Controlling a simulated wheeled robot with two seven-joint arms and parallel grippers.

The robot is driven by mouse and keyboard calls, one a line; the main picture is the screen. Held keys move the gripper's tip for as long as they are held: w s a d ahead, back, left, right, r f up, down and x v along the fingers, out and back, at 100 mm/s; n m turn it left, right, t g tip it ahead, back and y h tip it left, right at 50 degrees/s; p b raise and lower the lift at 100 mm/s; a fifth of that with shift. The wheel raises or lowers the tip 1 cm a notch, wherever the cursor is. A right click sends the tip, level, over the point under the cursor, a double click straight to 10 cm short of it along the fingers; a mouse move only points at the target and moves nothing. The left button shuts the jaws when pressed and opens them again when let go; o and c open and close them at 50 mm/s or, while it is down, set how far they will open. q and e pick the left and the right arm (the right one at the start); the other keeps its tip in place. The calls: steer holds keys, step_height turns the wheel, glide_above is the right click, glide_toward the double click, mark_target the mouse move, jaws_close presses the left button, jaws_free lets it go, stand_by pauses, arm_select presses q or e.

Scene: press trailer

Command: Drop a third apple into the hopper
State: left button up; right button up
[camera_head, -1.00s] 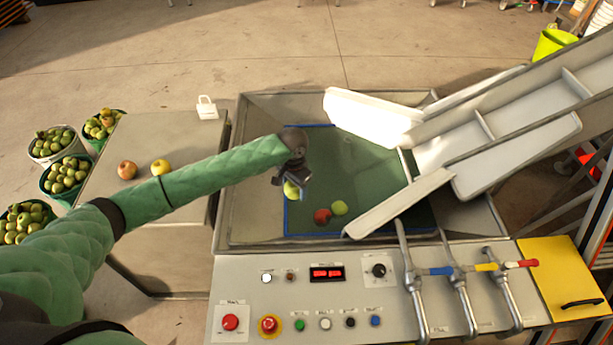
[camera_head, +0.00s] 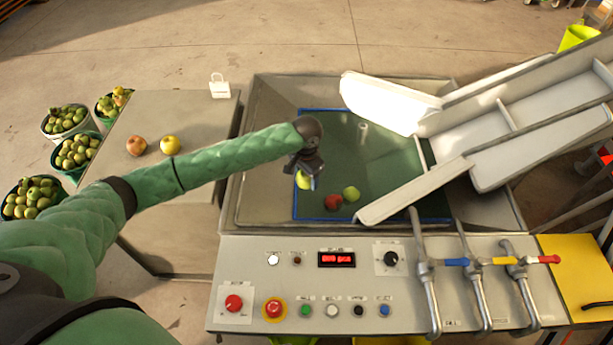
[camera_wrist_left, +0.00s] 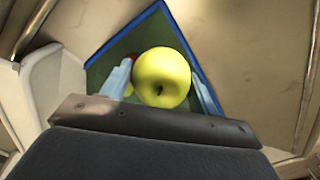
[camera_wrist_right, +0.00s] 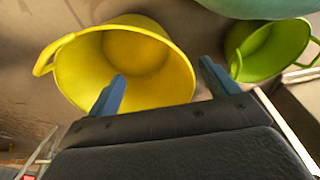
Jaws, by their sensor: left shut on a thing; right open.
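My left gripper (camera_head: 306,180) is over the hopper (camera_head: 263,190) and shut on a yellow-green apple (camera_wrist_left: 161,77), which shows between its fingers in the left wrist view. In the head view this apple (camera_head: 303,181) is partly hidden by the gripper. Below it, on the hopper's green bottom with a blue edge, lie a red apple (camera_head: 333,202) and a green-yellow apple (camera_head: 351,194). My right gripper (camera_wrist_right: 165,92) is open and empty, above a yellow bucket (camera_wrist_right: 125,65); it is outside the head view.
A reddish apple (camera_head: 136,146) and a yellow apple (camera_head: 170,145) rest on the side table (camera_head: 170,225). Several apple-filled buckets stand at the left. A white chute (camera_head: 480,125) slopes over the hopper's right side. A control panel (camera_head: 345,285) with levers lies in front. A green bucket (camera_wrist_right: 270,50) stands right.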

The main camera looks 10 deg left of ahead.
arm_select(q)
steer(key=shift+f+b, duration=0.6)
steer(key=shift+f, duration=0.25)
arm_select(e)
steer(key=shift+w+a+r, duration=0.25)
steer(key=shift+r, duration=0.5)
steer(key=shift+w+a+r, duration=0.2)
steer(key=shift+r, duration=0.5)
steer(key=shift+w+a+r, duration=0.25)
steer(key=shift+r, duration=0.5)
